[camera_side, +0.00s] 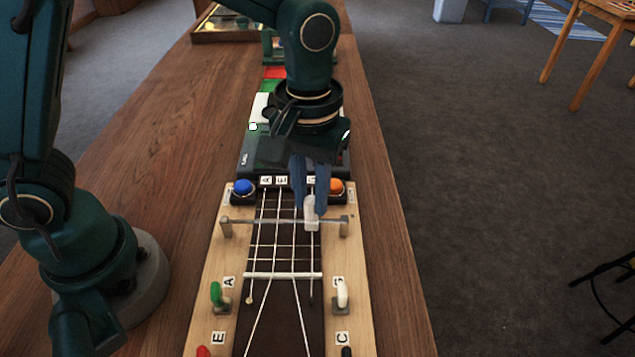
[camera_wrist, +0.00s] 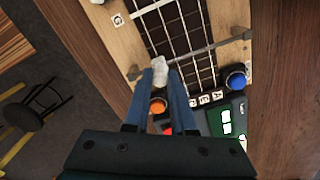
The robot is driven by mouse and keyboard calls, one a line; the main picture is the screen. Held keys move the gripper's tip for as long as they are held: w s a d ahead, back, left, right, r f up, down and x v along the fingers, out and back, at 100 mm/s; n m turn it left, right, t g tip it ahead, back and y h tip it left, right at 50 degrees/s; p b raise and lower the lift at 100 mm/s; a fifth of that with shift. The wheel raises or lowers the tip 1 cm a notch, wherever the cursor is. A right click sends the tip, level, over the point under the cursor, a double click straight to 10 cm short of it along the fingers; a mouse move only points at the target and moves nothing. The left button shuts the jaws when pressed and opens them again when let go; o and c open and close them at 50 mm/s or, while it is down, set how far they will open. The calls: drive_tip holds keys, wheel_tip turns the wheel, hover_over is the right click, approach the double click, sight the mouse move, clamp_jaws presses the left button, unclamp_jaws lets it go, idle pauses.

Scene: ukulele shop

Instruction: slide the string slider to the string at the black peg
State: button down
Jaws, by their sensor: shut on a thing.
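The string slider (camera_side: 310,212) is a small white block on a metal rod (camera_side: 265,221) that crosses the strings of a ukulele-like board. It sits near the rod's right end, at the rightmost string. My gripper (camera_side: 308,203) points down with its blue fingers shut on the slider. In the wrist view the slider (camera_wrist: 159,70) shows between the fingertips (camera_wrist: 160,75). The strings' far ends at that peg are out of view.
A white peg (camera_side: 342,294), a green peg (camera_side: 216,293) and a red peg (camera_side: 203,351) stand on the board. A blue button (camera_side: 243,187) and an orange button (camera_side: 336,186) flank the string labels. A dark tuner-like box (camera_side: 250,160) lies behind. The rod left of the slider is clear.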

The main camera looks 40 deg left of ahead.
drive_tip(key=shift+r, duration=0.1)
drive_tip(key=shift+s+a, duration=0.9)
drive_tip(key=c, duration=0.7)
unclamp_jaws()
drive_tip(key=shift+c, duration=0.2)
drive_tip(key=shift+r, duration=2.55)
